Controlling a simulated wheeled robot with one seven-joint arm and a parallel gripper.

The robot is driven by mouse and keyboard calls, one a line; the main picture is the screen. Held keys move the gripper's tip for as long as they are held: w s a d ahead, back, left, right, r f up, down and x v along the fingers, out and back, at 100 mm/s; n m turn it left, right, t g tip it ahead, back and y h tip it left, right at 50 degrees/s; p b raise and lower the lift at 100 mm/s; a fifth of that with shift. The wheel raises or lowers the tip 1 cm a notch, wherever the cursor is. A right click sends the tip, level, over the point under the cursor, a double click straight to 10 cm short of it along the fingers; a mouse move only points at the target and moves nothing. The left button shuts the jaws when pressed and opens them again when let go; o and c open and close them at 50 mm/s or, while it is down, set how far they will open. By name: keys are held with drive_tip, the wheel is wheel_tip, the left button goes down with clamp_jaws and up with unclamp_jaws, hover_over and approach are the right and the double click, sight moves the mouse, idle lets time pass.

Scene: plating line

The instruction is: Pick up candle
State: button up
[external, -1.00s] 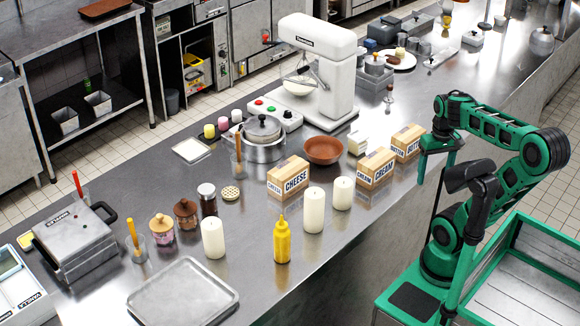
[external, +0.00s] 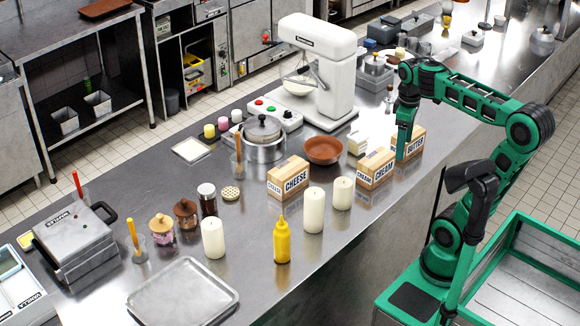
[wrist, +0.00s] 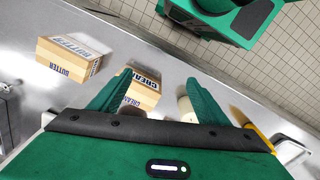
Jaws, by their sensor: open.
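Three white candles stand upright on the steel counter in the external view: the right candle (external: 342,193), the middle candle (external: 314,210) and the left candle (external: 213,238). My gripper (external: 402,155) points down in front of the butter box (external: 415,143), right of the cream box (external: 375,168) and apart from all the candles. In the wrist view my gripper (wrist: 165,98) is open, its green fingers spread. The cream box (wrist: 143,90) shows between them. A pale candle (wrist: 187,108) is partly hidden behind the right finger.
The cheese box (external: 288,178) stands left of the cream box. A yellow mustard bottle (external: 282,243) stands between the left and middle candles, nearer the front. A brown bowl (external: 323,150) and a mixer (external: 318,70) are behind. A metal tray (external: 183,292) lies front left.

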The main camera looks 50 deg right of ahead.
drive_tip(key=w+a+n, duration=0.8)
drive_tip(key=n, duration=0.6)
hover_over(344, 181)
drive_tip(key=f, duration=0.1)
drive_tip(key=shift+n, duration=0.3)
wheel_tip(344, 181, down, 10)
drive_tip(key=shift+a+r, duration=0.1)
drive_tip(key=shift+r, duration=0.1)
drive_tip(key=shift+s+a+f, duration=0.1)
drive_tip(key=shift+a+f, duration=0.05)
drive_tip(key=shift+f, duration=3.05)
drive_tip(key=c, duration=1.3)
